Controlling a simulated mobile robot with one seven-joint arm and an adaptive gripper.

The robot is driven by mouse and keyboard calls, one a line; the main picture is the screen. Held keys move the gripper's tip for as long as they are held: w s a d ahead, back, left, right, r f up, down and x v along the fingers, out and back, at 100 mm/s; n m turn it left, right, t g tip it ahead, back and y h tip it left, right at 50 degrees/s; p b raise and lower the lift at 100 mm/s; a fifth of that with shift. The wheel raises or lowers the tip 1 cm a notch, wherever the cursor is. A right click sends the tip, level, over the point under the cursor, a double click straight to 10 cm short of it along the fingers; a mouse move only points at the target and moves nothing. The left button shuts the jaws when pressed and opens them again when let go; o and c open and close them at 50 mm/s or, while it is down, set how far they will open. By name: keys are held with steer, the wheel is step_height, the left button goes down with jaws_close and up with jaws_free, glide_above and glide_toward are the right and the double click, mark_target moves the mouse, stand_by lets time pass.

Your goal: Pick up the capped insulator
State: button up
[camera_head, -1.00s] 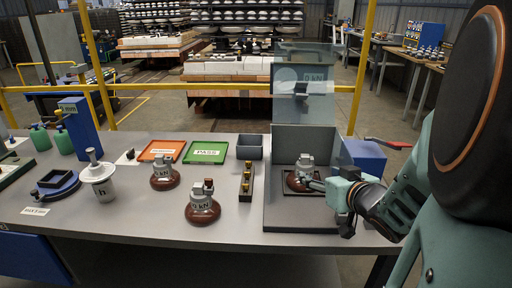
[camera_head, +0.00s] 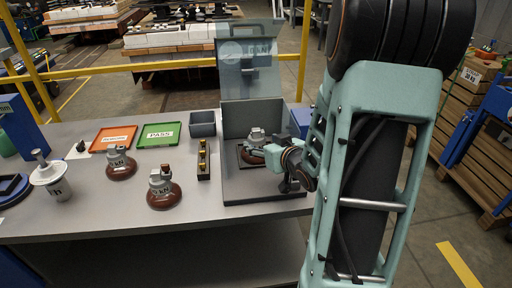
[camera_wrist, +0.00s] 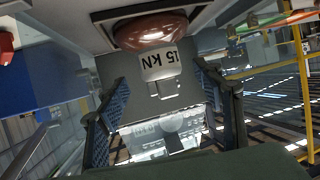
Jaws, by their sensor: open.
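A capped insulator (camera_head: 250,158) with a brown disc and grey metal cap stands in the test stand on the right of the table. In the wrist view its brown disc (camera_wrist: 150,30) and cap marked "15 KN" (camera_wrist: 160,65) appear inverted. My gripper (camera_head: 272,152) is beside it on the right; in the wrist view my gripper (camera_wrist: 160,78) is open, one finger on each side of the cap, with gaps showing. Two similar capped insulators, one (camera_head: 120,168) behind and one (camera_head: 163,194) nearer, stand upright on the table to the left.
The test stand (camera_head: 265,188) has a grey back wall and a clear panel (camera_head: 248,80) above. Left of it are a grey bin (camera_head: 202,124), a narrow holder with brass pieces (camera_head: 203,160), a green PASS tray (camera_head: 159,134), an orange tray (camera_head: 113,137) and a white insulator (camera_head: 52,178).

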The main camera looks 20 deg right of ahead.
mark_target(260, 140)
steer(key=x, duration=0.4)
steer(key=shift+w+f, duration=0.15)
steer(key=shift+w, duration=0.2)
jaws_close()
stand_by(0.4)
